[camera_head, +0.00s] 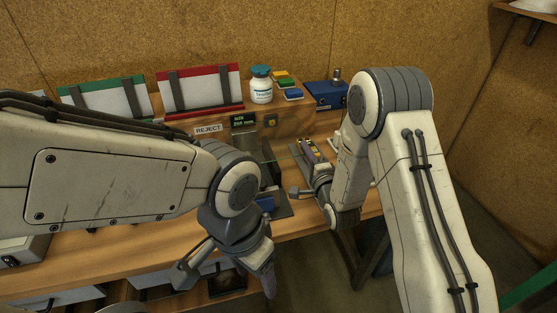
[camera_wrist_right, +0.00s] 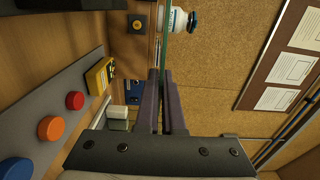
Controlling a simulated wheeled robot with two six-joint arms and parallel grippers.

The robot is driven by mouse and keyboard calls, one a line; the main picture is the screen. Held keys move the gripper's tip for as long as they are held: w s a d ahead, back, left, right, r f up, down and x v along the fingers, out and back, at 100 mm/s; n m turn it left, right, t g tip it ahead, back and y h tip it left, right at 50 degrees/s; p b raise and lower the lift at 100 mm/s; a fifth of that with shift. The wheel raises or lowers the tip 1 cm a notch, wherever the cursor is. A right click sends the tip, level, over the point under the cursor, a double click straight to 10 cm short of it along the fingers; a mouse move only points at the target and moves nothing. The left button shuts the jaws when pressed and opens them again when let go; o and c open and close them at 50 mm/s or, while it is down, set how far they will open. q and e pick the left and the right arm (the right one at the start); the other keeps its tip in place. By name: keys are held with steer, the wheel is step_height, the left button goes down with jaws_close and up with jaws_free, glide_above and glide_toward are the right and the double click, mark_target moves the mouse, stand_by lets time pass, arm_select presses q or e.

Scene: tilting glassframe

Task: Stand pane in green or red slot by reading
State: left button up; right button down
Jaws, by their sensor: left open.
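The green-edged slot rack (camera_head: 105,85) and the red-edged slot rack (camera_head: 199,71) stand at the back of the bench, each with a white backboard and two dark uprights. A small display (camera_head: 243,120) with green text sits in front of them; its reading is too small to make out. My right gripper (camera_wrist_right: 165,85) is closed around a thin teal glass pane (camera_wrist_right: 163,40), seen edge-on in the right wrist view. In the head view my right wrist is over the right part of the bench. My left gripper (camera_head: 228,275) is open and empty near the front edge.
A REJECT sign (camera_head: 208,129) lies before the red rack. A teal-capped bottle (camera_head: 261,85), coloured blocks (camera_head: 287,84) and a blue box (camera_head: 325,95) stand at the back right. A grey panel with coloured buttons (camera_wrist_right: 50,128) is near my right gripper.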

steer(key=shift+w+a+f+p, duration=0.35)
steer(key=shift+a+f, duration=0.6)
steer(key=shift+f, duration=0.3)
steer(key=shift+w+a+f+p, duration=0.3)
steer(key=shift+a+f, duration=0.7)
steer(key=shift+f, duration=0.2)
steer(key=shift+w+a+f+p, duration=0.35)
steer(key=shift+a+f, duration=0.6)
steer(key=shift+f, duration=0.3)
steer(key=c, duration=1.4)
jaws_free()
steer(key=shift+f, duration=0.15)
steer(key=o, duration=0.4)
steer(key=shift+c, duration=0.2)
